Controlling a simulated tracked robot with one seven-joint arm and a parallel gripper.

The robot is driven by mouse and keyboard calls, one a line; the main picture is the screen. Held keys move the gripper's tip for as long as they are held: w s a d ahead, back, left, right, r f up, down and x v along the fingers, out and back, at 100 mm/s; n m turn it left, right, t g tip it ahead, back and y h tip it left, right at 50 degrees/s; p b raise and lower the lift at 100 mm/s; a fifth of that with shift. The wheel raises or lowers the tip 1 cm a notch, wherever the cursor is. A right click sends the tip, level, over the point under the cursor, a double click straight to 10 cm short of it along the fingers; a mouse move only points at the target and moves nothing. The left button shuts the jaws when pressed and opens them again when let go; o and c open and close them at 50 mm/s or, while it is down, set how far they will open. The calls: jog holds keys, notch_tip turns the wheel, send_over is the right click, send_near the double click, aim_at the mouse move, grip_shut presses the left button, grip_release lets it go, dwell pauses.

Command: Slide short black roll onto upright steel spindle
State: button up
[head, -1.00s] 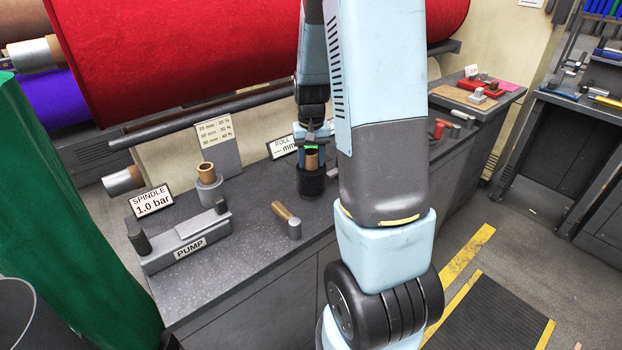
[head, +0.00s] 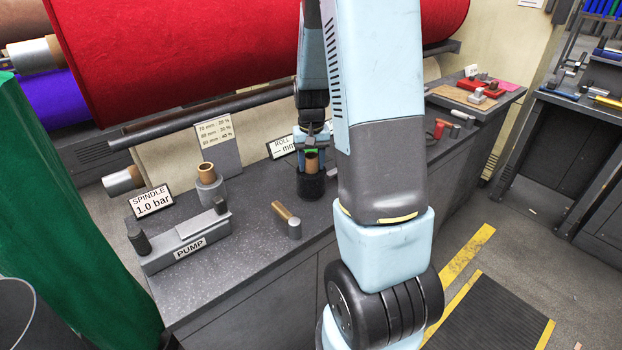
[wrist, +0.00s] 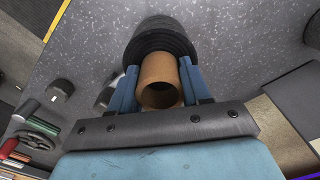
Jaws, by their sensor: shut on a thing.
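The short black roll (head: 311,186) stands upright on the dark bench, with a brown core tube (head: 312,163) sticking out of its top. In the wrist view, the black roll (wrist: 160,40) lies beyond the core (wrist: 158,78). My gripper (head: 312,155) is above the roll; in the wrist view its blue fingers (wrist: 159,70) are shut on the core, one on each side. A grey upright cylinder (head: 210,190) with a brown top stands behind the pump, near the SPINDLE sign (head: 152,201); I cannot tell whether it is the steel spindle.
The pump block (head: 185,240) is at the bench's left front. A short steel cylinder (head: 294,229) and a brown piece (head: 281,211) sit between pump and roll. Large red felt (head: 200,50) hangs behind. A green roll (head: 60,220) stands left.

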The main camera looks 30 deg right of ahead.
jog(key=o, duration=1.3)
jog(key=shift+r, duration=0.1)
notch_tip(320, 180, up, 13)
jog(key=shift+r, duration=0.2)
dwell(0.3)
